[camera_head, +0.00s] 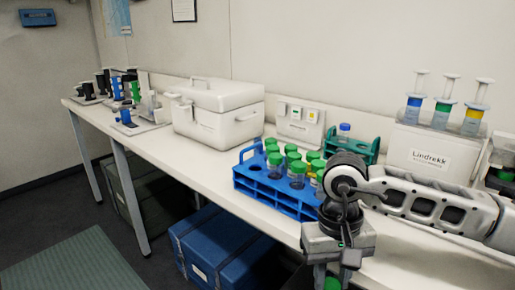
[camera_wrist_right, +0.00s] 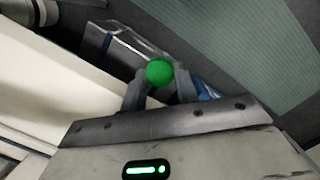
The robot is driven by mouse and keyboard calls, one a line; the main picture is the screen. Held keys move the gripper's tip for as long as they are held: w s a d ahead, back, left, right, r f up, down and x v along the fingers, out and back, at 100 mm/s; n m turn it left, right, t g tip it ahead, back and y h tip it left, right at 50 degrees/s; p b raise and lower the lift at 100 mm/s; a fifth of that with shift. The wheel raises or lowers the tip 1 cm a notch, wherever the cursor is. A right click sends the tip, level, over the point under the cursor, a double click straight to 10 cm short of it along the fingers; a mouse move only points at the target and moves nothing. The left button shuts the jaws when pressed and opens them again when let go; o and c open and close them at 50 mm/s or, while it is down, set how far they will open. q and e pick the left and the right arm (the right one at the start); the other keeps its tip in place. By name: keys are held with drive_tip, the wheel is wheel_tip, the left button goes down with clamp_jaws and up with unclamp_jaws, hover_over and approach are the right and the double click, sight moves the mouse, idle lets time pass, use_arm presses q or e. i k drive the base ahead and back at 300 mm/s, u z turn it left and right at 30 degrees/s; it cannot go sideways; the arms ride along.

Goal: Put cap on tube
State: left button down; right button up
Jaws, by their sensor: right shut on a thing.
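My right gripper (camera_head: 333,276) hangs in front of the bench's front edge, pointing down. It is shut on a green cap (camera_head: 333,284), which also shows as a round green top between the two fingers in the right wrist view (camera_wrist_right: 160,72). Whether a tube is under this cap is hidden. A blue rack (camera_head: 247,184) on the bench holds several tubes with green caps (camera_head: 274,159); my right arm covers its right end. A teal rack (camera_head: 368,156) behind it holds a tube with a blue upper part (camera_head: 345,129). My left gripper is not in view.
A white cooler box (camera_head: 218,115) stands left of the blue rack. A white box labelled Lindrekk (camera_head: 431,157) with syringes stands at the right. A blue crate (camera_head: 222,247) is on the floor under the bench (camera_head: 160,145). The bench's front strip is clear left of the rack.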

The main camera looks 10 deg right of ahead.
sight(256, 128)
drive_tip(key=u, duration=1.5)
drive_tip(key=i, duration=1.95)
drive_tip(key=z, duration=3.15)
